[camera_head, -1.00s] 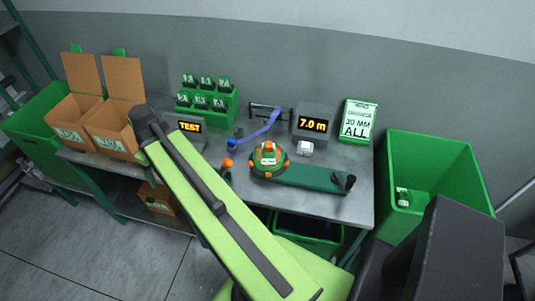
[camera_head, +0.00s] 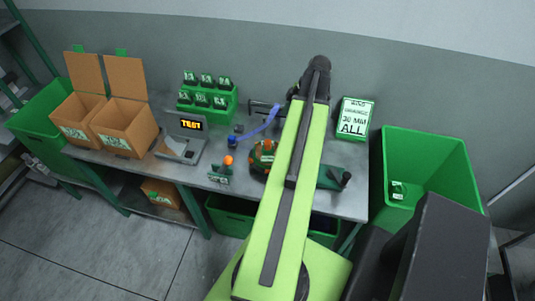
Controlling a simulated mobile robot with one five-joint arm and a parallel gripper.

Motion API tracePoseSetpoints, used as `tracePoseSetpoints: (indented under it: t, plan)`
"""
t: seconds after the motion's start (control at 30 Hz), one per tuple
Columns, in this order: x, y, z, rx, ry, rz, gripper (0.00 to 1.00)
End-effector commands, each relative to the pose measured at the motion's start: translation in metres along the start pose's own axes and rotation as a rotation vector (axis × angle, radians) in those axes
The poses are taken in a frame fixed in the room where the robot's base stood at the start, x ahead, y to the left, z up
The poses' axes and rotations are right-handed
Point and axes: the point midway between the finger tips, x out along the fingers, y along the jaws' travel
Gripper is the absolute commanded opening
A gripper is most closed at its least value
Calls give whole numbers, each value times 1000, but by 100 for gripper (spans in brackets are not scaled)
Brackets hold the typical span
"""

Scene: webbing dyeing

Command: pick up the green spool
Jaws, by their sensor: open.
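A round green reel with orange knobs (camera_head: 260,157) sits on the green winder (camera_head: 331,173) on the bench; my arm covers its right side. It is the only large spool-like thing I see, but I cannot be sure it is the green spool. A small dark and green labelled piece (camera_head: 398,190) lies in the green bin at the right; its kind is too small to tell. My lime-green arm reaches up across the bench, its dark far end above the back edge. The jaws do not show; they are hidden behind or beyond the arm.
The grey bench (camera_head: 225,165) carries a TEST device (camera_head: 184,137), a green rack (camera_head: 207,99) of small labelled pieces and a blue strap (camera_head: 262,128). A sign (camera_head: 355,118) stands at the back right. Orange boxes (camera_head: 125,130) are at the left. A green bin (camera_head: 425,150) stands right.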

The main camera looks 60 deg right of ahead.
Motion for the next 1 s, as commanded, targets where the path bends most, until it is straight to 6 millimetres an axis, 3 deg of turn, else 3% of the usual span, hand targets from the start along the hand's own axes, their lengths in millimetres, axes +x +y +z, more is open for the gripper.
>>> tracePoseSetpoints:
  t: [0.2, 0.5, 0.77, 1.0]
  plan:
    - [52, -1, 4, -1, -1, 0, 65]
    - [113, -1, 3, -1, -1, -1, 65]
    - [120, -2, -1, -2, -1, -1, 65]
    - [158, -10, 1, -1, -1, -1, 65]
